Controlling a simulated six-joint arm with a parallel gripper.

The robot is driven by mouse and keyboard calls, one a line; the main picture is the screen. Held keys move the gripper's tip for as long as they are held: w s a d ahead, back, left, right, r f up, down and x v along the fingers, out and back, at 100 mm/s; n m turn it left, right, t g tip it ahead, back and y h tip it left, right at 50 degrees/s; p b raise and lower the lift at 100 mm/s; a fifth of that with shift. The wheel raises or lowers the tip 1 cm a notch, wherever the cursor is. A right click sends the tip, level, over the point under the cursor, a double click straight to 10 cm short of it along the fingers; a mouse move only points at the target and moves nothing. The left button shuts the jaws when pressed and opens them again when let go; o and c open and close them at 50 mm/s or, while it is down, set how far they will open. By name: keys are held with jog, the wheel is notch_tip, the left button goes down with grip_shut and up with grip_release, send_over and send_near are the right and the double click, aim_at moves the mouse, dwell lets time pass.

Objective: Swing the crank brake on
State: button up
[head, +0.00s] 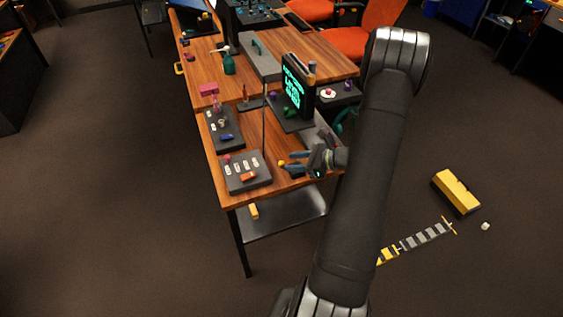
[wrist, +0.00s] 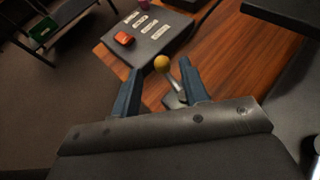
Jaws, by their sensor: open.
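A lever with a yellow ball knob (wrist: 162,63) stands on the wooden table. Its metal rod (wrist: 175,83) slants down to a grey base between my fingers. The knob also shows small in the head view (head: 282,163). No readable label shows whether this lever is the crank brake. My gripper (wrist: 161,77) is open, with one blue finger on each side of the lever and a gap on both sides. In the head view my gripper (head: 288,161) is low over the table's right part. Part of the lever's base is hidden behind my gripper.
A grey panel (wrist: 153,45) with white labels and an orange-red switch (wrist: 124,39) sits close by. A dark screen (head: 297,88) with teal text stands behind my gripper. A teal curved part (head: 347,122) is partly hidden by my arm. Several controls crowd the table's left side.

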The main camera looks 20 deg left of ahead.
aim_at(282, 162)
jog(key=x, duration=0.5)
jog(key=shift+a, duration=0.1)
